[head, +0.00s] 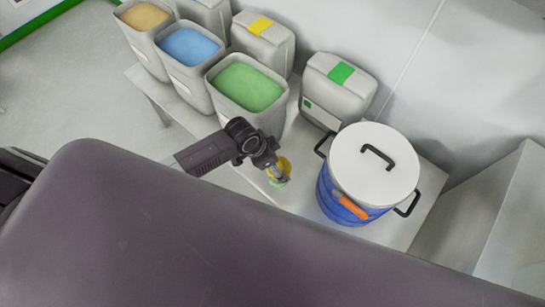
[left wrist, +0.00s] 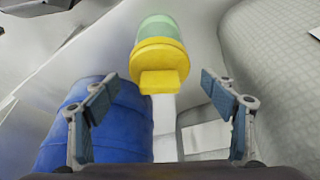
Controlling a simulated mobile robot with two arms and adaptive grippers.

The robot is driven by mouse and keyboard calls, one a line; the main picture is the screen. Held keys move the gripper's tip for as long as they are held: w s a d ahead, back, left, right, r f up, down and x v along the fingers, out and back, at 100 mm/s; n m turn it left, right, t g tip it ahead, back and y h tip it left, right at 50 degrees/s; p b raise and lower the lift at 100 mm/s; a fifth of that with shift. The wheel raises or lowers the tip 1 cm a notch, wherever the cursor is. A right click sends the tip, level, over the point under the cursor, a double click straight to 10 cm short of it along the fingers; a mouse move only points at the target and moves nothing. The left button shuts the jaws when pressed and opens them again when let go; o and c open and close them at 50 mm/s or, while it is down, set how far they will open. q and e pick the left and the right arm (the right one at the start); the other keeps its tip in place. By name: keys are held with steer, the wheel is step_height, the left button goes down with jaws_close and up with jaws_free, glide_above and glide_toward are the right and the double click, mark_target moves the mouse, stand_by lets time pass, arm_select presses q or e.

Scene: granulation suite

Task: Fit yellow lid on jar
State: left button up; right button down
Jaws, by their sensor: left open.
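The yellow lid (left wrist: 160,58) is at the near end of the jar (left wrist: 158,28), which is clear with pale green inside. The two line up and touch; I cannot tell how firmly the lid sits. A yellow tab sticks out from the lid towards the camera. My left gripper (left wrist: 160,95) is open, one finger on each side, and the lid is ahead of the fingertips, not gripped. In the head view, the left gripper (head: 277,174) is right at the lid (head: 285,164) and partly hides it and the jar. My right gripper is not in view.
A blue drum (head: 333,205) with a white lid and black handles stands just right of the gripper. Open bins of green (head: 247,88), blue (head: 188,47) and tan (head: 143,15) material stand behind left. A green-labelled canister (head: 338,90) stands behind. Some bare table (head: 305,190) shows between jar and drum.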

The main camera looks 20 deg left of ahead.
arm_select(q)
steer(key=v, duration=1.1)
steer(key=shift+s+r, duration=0.15)
steer(key=shift+s, duration=0.05)
steer(key=s+d+r+n, duration=0.2)
steer(key=s+d, duration=0.1)
steer(key=s, duration=0.3)
steer(key=s+a+r+n+y, duration=0.25)
steer(key=s+a+n, duration=0.25)
steer(key=s+a, duration=0.25)
step_height(320, 180, down, 26)
steer(key=s, duration=0.3)
steer(key=s+a+f+g, duration=0.2)
steer(key=s+f, duration=1.4)
steer(key=s, duration=0.1)
steer(key=shift+a+f+y, duration=0.2)
steer(key=shift+f+y, duration=0.1)
steer(key=shift+y, duration=0.05)
